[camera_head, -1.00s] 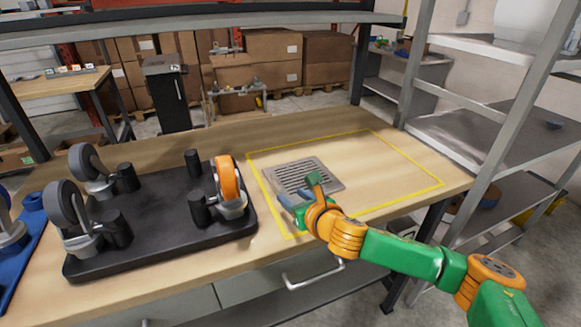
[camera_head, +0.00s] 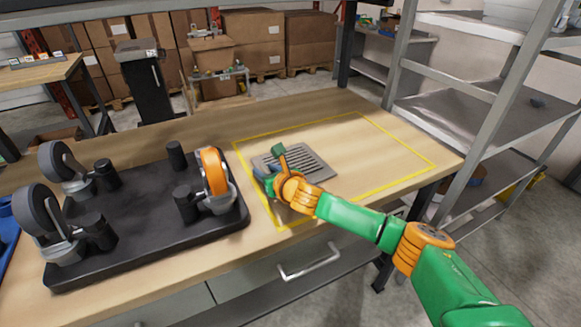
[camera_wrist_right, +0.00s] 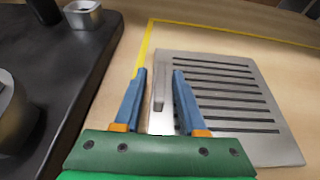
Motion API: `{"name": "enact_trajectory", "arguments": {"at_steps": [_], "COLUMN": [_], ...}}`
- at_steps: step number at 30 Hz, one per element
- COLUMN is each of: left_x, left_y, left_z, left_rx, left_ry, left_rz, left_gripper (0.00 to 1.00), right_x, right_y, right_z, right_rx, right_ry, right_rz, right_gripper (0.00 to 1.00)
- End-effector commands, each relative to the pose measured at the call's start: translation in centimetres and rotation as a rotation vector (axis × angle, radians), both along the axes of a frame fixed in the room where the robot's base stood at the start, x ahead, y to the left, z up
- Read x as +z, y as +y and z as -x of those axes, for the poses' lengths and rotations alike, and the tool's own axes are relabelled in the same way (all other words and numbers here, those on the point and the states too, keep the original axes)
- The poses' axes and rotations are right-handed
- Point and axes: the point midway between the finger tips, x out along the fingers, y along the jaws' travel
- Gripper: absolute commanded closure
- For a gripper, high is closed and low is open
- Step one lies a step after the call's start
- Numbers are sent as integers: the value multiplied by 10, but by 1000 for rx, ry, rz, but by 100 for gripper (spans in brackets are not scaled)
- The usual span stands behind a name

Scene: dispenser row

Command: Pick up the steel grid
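The steel grid (camera_head: 312,163) is a flat grey slotted plate. It lies on the wooden table inside the yellow outline, near its left side. It also shows in the right wrist view (camera_wrist_right: 235,110), with a raised strip along its left edge. My right gripper (camera_head: 268,168) is at the grid's left edge and partly covers it in the head view. In the wrist view its blue fingers (camera_wrist_right: 159,72) are apart, one beside the grid and one over it, with the raised strip between them. I cannot tell whether they touch it. My left gripper is out of view.
A black base (camera_head: 150,235) with caster wheels, one of them orange (camera_head: 214,172), stands left of the outline, close to my right gripper. The yellow-outlined area (camera_head: 385,150) right of the grid is clear. A metal shelf rack (camera_head: 460,110) stands beyond the table's right end.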

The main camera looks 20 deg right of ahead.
Motion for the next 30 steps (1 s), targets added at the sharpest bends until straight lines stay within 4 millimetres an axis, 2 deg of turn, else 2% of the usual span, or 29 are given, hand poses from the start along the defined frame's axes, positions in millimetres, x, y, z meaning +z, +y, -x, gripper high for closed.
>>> {"name": "enact_trajectory", "arguments": {"at_steps": [1,3,4,30], "left_x": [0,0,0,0], "left_y": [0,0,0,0], "left_z": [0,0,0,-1], "left_rx": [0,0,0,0], "left_ry": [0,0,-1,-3], "left_rz": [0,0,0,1], "left_gripper": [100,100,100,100], "right_x": [0,0,0,-1], "right_y": [0,0,0,0], "right_z": [0,0,0,0], "right_rx": [0,0,0,0], "right_ry": [0,0,0,2], "right_rz": [0,0,0,-1], "right_gripper": [77,96,100,100]}}
